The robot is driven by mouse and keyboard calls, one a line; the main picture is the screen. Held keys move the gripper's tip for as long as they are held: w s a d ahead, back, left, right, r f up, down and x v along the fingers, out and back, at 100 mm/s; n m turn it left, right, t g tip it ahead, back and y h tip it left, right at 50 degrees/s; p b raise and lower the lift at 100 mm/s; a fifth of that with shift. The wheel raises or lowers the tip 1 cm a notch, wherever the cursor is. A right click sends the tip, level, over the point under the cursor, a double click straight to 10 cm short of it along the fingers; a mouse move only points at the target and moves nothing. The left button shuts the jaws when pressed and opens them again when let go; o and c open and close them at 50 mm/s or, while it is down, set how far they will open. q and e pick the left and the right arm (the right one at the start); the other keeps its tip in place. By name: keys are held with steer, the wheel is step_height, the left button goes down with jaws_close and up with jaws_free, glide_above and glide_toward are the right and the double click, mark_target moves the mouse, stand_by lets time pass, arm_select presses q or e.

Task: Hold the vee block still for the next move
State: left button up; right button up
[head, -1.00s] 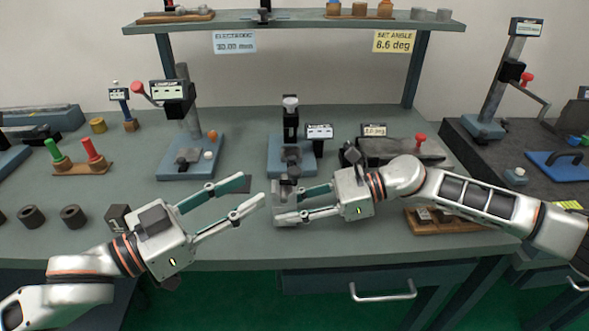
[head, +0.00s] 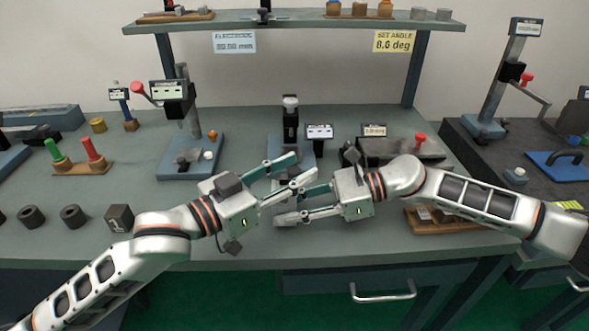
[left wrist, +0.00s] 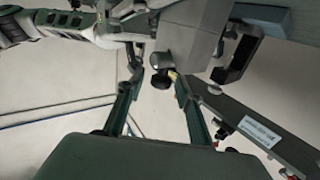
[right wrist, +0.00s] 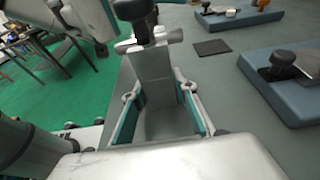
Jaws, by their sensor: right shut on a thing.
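The grey vee block (right wrist: 158,110) stands between the fingers of my right gripper (right wrist: 160,92) in the right wrist view. In the head view my right gripper (head: 291,206) is low at the bench's front middle, shut on the block, which the grippers mostly hide there. A black knob (right wrist: 133,10) stands over the block. My left gripper (head: 304,166) is just above and behind the right one, its fingers apart over the block area. In the left wrist view a dark knob (left wrist: 161,80) shows between the open fingertips of my left gripper (left wrist: 158,76); contact is unclear.
A blue-based stand (head: 290,125) is right behind the grippers. A blue fixture (head: 190,160) stands at left, and a grey device with a red knob (head: 405,148) at right. A wooden tray (head: 440,222) lies by the right forearm. The two grippers are very close together.

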arm_select(q)
steer(key=shift+w+d, duration=0.1)
steer(key=shift+d, duration=0.05)
steer(key=shift+c, duration=0.2)
jaws_close()
steer(key=shift+d+t, duration=0.1)
steer(key=shift+t, duration=0.2)
steer(key=shift+n+t+y, duration=0.6)
steer(key=shift+n+y, duration=0.1)
steer(key=shift+n, duration=0.1)
steer(key=shift+o, duration=0.2)
jaws_free()
